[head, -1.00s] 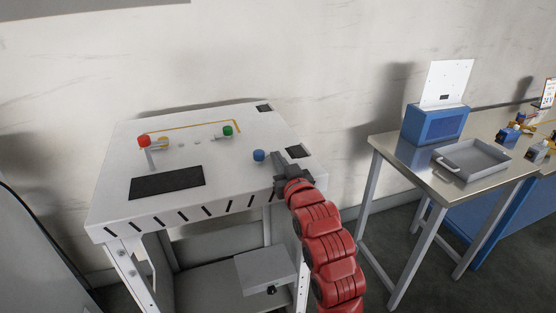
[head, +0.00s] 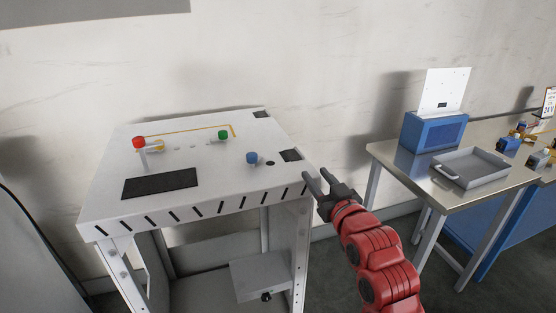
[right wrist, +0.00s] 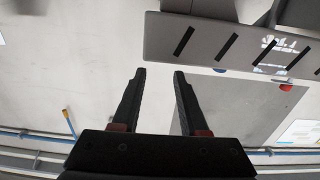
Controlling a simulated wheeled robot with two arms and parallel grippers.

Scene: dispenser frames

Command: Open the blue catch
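The blue catch (head: 252,158) is a small blue knob on the right part of the white dispenser top (head: 205,199). A dark round hole (head: 270,163) shows just to its right. My right gripper (head: 318,178) is off the right edge of the dispenser, apart from the catch, with its dark fingers spread and nothing between them. In the right wrist view the open fingers (right wrist: 157,72) point toward bare wall, with the slotted dispenser edge (right wrist: 230,45) above and to the right. My left gripper is not in view.
The dispenser also bears a red knob (head: 139,142) on a post, a green knob (head: 223,135) and dark pads (head: 160,184). To the right, a metal table (head: 420,174) holds a grey tray (head: 470,167) and a blue box (head: 433,132). A gap separates dispenser and table.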

